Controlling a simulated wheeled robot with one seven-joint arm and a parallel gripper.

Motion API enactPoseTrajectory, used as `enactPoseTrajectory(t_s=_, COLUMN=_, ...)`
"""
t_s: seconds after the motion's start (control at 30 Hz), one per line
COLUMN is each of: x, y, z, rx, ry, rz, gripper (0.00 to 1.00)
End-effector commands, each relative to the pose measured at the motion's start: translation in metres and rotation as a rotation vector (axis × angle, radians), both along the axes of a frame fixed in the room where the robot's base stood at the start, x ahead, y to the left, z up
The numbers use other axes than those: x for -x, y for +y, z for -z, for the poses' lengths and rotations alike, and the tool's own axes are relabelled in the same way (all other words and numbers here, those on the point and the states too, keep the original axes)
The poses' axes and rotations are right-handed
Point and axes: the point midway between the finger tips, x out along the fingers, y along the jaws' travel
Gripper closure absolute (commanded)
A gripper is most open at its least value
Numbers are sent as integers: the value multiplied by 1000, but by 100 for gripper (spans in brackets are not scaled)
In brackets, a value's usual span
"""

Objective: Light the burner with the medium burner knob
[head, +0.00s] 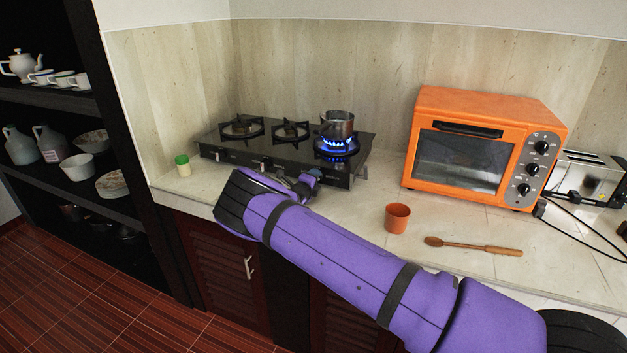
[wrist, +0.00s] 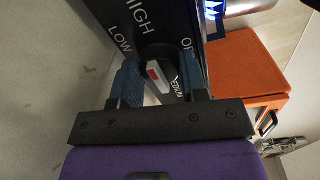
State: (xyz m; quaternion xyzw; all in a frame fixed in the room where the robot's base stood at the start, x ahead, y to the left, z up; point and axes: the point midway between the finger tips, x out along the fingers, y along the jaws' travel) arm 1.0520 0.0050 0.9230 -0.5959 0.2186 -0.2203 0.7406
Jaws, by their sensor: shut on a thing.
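The black stove (head: 280,152) stands at the back left of the counter. Its right burner (head: 337,148) shows a ring of blue flame under a metal pot (head: 338,124). My gripper (head: 308,183) is at the stove's front, below that burner. In the wrist view, my gripper (wrist: 161,82) has its two blue fingers on either side of a dark round knob (wrist: 158,58) with a pale, red-marked grip, and is shut on it. HIGH, LOW, part of OFF and partly hidden lettering, seemingly MEDIUM, surround the knob. The knob's exact pointing direction is hard to tell.
An orange toaster oven (head: 466,150) stands right of the stove, with a toaster (head: 590,177) beyond it. An orange cup (head: 397,218) and a wooden spoon (head: 473,246) lie in front, near my arm. A green-capped jar (head: 183,167) stands at the left.

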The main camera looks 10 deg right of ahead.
Motion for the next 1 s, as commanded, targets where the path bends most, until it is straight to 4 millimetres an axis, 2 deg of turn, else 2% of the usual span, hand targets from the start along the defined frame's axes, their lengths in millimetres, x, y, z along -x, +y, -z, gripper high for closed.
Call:
enactPoseTrajectory(t_s=0.13, x=0, y=1, z=2, rx=-2, ry=2, rz=-1, gripper=83)
enactPoseTrajectory(t_s=0.17, x=0, y=1, z=2, rx=-2, ry=2, rz=-1, gripper=57)
enactPoseTrajectory(t_s=0.27, x=0, y=1, z=1, rx=-2, ry=2, rz=-1, gripper=34)
enactPoseTrajectory(t_s=0.7, x=0, y=0, z=-2, rx=-13, ry=-13, rz=1, gripper=34)
enactPoseTrajectory(t_s=1.0, x=0, y=-2, z=-3, rx=-170, ry=-131, rz=2, gripper=34)
